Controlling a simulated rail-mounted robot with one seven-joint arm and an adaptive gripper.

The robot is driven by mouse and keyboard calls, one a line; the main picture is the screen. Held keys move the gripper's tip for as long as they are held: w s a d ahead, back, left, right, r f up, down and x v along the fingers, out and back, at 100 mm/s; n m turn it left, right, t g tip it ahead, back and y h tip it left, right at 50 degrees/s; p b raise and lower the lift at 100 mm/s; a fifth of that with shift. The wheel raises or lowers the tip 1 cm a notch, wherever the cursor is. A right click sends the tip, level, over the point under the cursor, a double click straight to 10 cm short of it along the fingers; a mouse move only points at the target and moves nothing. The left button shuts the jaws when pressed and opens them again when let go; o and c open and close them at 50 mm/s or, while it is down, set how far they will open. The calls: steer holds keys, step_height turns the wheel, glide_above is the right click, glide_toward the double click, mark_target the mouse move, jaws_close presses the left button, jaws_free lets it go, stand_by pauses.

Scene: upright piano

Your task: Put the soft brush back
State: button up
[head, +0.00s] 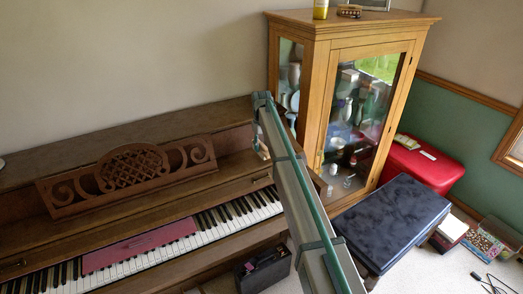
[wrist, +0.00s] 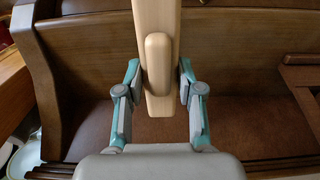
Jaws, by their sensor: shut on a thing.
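In the wrist view, my gripper (wrist: 160,84) is shut on a pale wooden piece, which I take to be the soft brush (wrist: 156,30). Its fingers press on both sides of the wood, and a rounded raised grip faces the camera. The brush runs up out of the top of the picture, and no bristles show. Behind it is the brown wood of the upright piano (wrist: 90,60).
The piano (head: 70,165) has a pink strip (head: 140,246) over some keys. A dark open box (head: 262,268) stands below the keyboard's right end. A dark blue padded bench (head: 395,220), a red case (head: 425,165) and boxes of small things (head: 485,245) are at right.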

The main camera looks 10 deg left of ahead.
mark_target(262, 151)
steer(key=shift+f, duration=1.5)
steer(key=shift+f, duration=0.15)
steer(key=o, duration=1.1)
step_height(262, 151, up, 12)
steer(key=shift+r+b, duration=0.2)
steer(key=shift+b, duration=0.9)
